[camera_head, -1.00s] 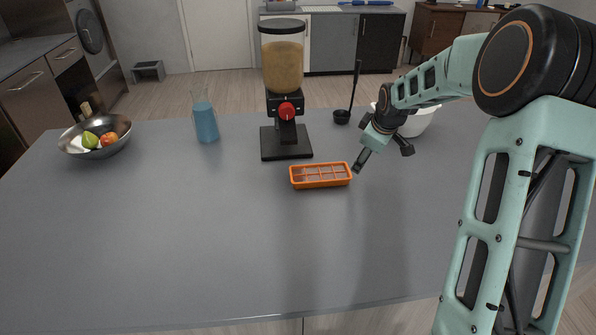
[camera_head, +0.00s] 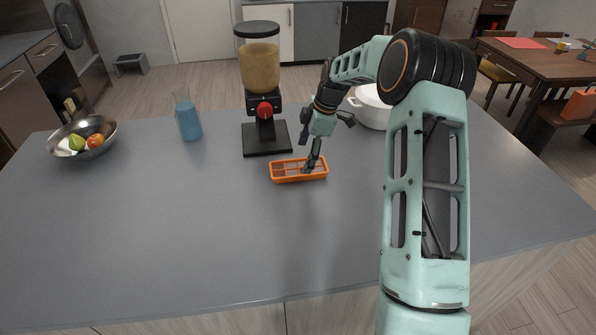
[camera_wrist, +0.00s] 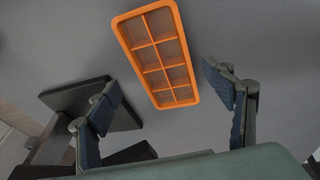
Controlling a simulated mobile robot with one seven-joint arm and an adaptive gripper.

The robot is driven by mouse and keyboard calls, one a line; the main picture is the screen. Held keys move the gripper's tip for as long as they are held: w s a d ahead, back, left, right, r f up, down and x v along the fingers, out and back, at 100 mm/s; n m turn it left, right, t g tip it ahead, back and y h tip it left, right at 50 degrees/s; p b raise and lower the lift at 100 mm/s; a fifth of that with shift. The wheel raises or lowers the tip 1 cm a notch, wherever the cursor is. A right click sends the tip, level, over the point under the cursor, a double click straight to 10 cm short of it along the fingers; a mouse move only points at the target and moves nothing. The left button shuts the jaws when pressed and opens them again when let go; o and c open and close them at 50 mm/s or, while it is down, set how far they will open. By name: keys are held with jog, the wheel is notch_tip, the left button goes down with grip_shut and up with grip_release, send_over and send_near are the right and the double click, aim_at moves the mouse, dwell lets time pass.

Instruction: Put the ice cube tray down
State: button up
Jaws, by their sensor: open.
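The orange ice cube tray (camera_head: 284,178) lies flat on the grey counter, in front of the dispenser. In the wrist view the tray (camera_wrist: 122,35) shows its several square compartments and lies beyond the fingertips, toward the top. My gripper (camera_head: 312,165) is over the right part of the tray in the head view and hides some of it. In the wrist view my gripper (camera_wrist: 165,95) has its two fingers wide apart with nothing between the pads. Whether a finger touches the tray I cannot tell.
A dispenser (camera_head: 262,90) with a black base stands just behind the tray. A blue carafe (camera_head: 189,122) and a fruit bowl (camera_head: 62,150) are at left. A white pot (camera_head: 372,108) stands behind my arm. The counter (camera_head: 180,230) in front is clear.

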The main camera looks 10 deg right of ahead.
aim_at(297, 173)
jog(key=x, duration=0.1)
jog(key=p+x, duration=0.1)
jog(key=x, duration=0.3)
jog(key=shift+s+a+f, duration=0.1)
jog(key=shift+s+a, duration=0.15)
jog(key=c, duration=1.5)
